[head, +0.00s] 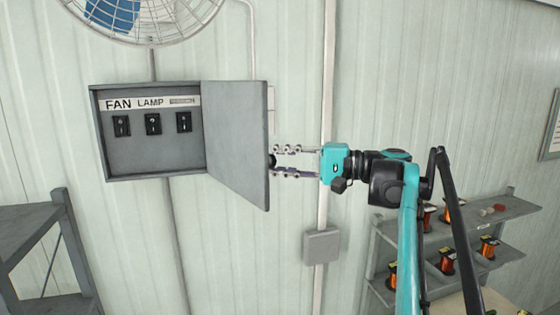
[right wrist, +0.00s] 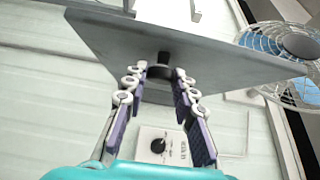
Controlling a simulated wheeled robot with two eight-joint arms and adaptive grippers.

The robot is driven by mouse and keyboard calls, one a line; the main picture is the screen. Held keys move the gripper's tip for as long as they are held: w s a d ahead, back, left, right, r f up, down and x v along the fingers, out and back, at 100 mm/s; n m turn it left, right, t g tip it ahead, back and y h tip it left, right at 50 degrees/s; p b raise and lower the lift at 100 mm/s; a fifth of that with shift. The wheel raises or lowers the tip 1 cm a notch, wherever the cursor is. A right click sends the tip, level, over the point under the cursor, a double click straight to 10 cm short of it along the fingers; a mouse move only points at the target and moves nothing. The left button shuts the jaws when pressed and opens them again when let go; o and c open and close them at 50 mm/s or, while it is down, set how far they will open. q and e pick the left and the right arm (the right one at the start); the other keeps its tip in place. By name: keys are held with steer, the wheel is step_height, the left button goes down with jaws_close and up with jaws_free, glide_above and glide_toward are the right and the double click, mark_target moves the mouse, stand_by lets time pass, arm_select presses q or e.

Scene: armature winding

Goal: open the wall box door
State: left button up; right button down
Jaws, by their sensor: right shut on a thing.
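The grey wall box (head: 151,158) is on the wall in the head view, with a label reading FAN and LAMP and three black switches inside. Its door (head: 238,140) is swung open on the right side, standing out from the wall. My right gripper (head: 274,161) is at the door's outer face, its fingers on either side of the dark round knob (head: 272,161). In the right wrist view, the fingers (right wrist: 160,82) are shut around the knob (right wrist: 160,70) on the grey door (right wrist: 215,52). My left gripper is not in view.
A wall fan (head: 150,15) hangs above the box. A small grey box (head: 321,246) and a pipe (head: 328,110) are on the wall at right. A shelf with wire spools (head: 447,260) stands lower right, and a grey rack (head: 30,235) lower left.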

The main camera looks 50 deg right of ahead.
steer(key=shift+w+a+r, duration=0.1)
steer(key=shift+a+r, duration=0.05)
steer(key=c, duration=1.3)
jaws_free()
steer(key=shift+w, duration=0.1)
steer(key=shift+o, duration=0.4)
steer(key=shift+w+a, duration=0.15)
steer(key=shift+w, duration=0.35)
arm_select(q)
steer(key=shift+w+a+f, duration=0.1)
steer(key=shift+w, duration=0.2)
arm_select(e)
steer(key=v, duration=1.2)
steer(key=shift+f, duration=0.2)
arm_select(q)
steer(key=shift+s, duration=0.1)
